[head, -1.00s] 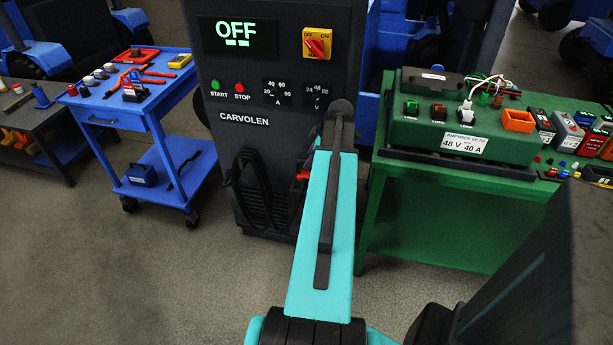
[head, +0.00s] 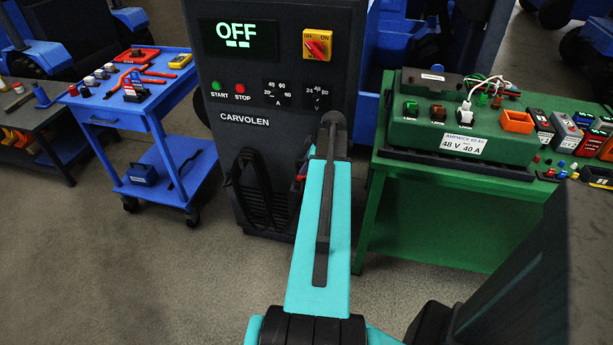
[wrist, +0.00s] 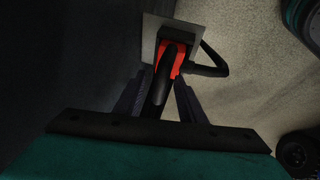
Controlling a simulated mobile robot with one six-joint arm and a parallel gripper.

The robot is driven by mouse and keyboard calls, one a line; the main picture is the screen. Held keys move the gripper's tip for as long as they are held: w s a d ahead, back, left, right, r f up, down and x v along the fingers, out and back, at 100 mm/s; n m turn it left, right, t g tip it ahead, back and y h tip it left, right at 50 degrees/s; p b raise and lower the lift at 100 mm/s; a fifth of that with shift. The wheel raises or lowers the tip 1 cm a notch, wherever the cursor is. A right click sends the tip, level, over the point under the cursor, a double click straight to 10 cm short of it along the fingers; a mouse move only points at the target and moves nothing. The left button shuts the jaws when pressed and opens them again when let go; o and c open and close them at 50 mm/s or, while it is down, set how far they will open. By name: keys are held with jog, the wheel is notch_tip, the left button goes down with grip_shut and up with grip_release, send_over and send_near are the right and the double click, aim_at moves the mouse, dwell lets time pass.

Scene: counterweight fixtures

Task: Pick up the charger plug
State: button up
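The charger plug (wrist: 173,62) shows in the wrist view as a red body with a black handle, in front of a light grey plate (wrist: 150,38). My gripper (wrist: 163,82) has one dark finger on each side of the black handle. The fingers look open around it, and I cannot make out contact. A black cable (wrist: 209,68) bends off to the right of the plug. In the head view, my turquoise arm hides the gripper and most of the plug at the right side of the charger cabinet (head: 270,150).
The cabinet display reads OFF, and a coiled black cable (head: 252,195) hangs on its front. A green bench (head: 430,230) with a charger box (head: 460,140) stands close on the right. A blue cart (head: 150,95) stands left. Floor in front is bare.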

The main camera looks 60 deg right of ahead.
grip_shut()
jog(key=shift+r, duration=0.25)
dwell(0.3)
jog(key=shift+r+b, duration=0.3)
jog(key=shift+r, duration=0.85)
jog(key=s+r+b, duration=0.2)
jog(key=s, duration=1.4)
jog(key=shift+d+r, duration=0.15)
jog(key=shift+d, duration=0.3)
